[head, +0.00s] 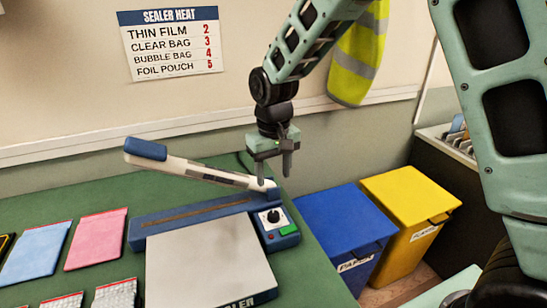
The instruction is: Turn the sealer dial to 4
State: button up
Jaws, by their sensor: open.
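The sealer (190,210) stands on the green table, a blue base with its white, blue-tipped lever arm (190,165) raised. The sealer dial (273,215) is a small black knob with a light mark on a white plate at the right end of the base. The number it points to is too small to read. My gripper (273,172) is above and slightly behind the dial, pointing down. Its fingers are apart and empty, and it does not touch the dial.
A grey-white plate (208,262) lies before the sealer. A green switch (288,230) sits below the dial. Pink (97,240) and blue (36,253) pouches lie at left. Blue (340,225) and yellow (408,200) bins stand right. A sealer heat chart (170,44) hangs on the wall.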

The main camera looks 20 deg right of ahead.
notch_tip(320, 180, up, 5)
jog(key=shift+f, duration=0.1)
dwell(0.5)
